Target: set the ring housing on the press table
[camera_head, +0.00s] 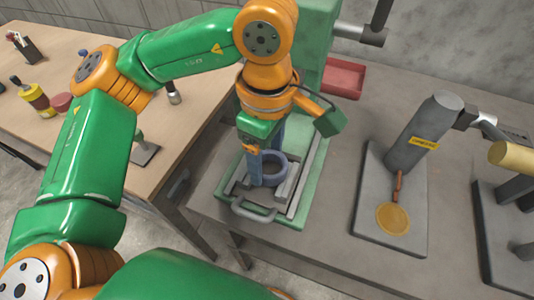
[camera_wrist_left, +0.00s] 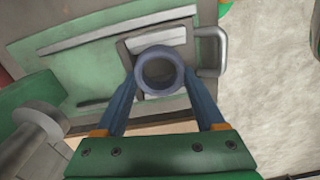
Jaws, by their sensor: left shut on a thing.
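The ring housing (camera_head: 270,181) is a short dark blue-grey ring with an open bore. My left gripper (camera_head: 264,160) comes down from above and is shut on it, with blue fingers on either side. In the left wrist view the ring (camera_wrist_left: 160,90) sits between the fingertips (camera_wrist_left: 160,75). The press table (camera_head: 241,193) is a grey plate with a handle at its front, on the green press base (camera_head: 312,178). The ring is over this plate; I cannot tell whether it touches it. My right gripper is not in view.
The green press column (camera_head: 315,48) rises behind my left wrist, with a red tray (camera_head: 345,78) beside it. Right on the grey bench stands a grey cylinder fixture (camera_head: 422,130) with a brass disc (camera_head: 393,219). A wooden table (camera_head: 75,135) with small items is at left.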

